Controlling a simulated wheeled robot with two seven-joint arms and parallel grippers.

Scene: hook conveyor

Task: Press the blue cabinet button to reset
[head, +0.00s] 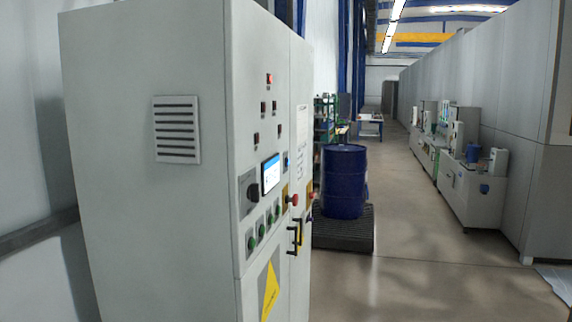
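A tall light-grey control cabinet (160,235) fills the left half of the head view. Its control face is turned to the right and seen at a steep angle. A small blue button (287,161) appears on that face, just right of the lit blue-and-white screen (271,174); it is small and its details are hard to tell. Several green buttons (262,230) sit below the screen. A red emergency knob (293,200) sticks out right of them. Neither of my grippers is in view.
Black handles (296,237) stick out from the cabinet face. A blue drum (344,182) stands on a dark pallet (356,236) behind the cabinet. Grey benches (470,195) line the right wall. The floor (420,275) to the right of the cabinet is clear.

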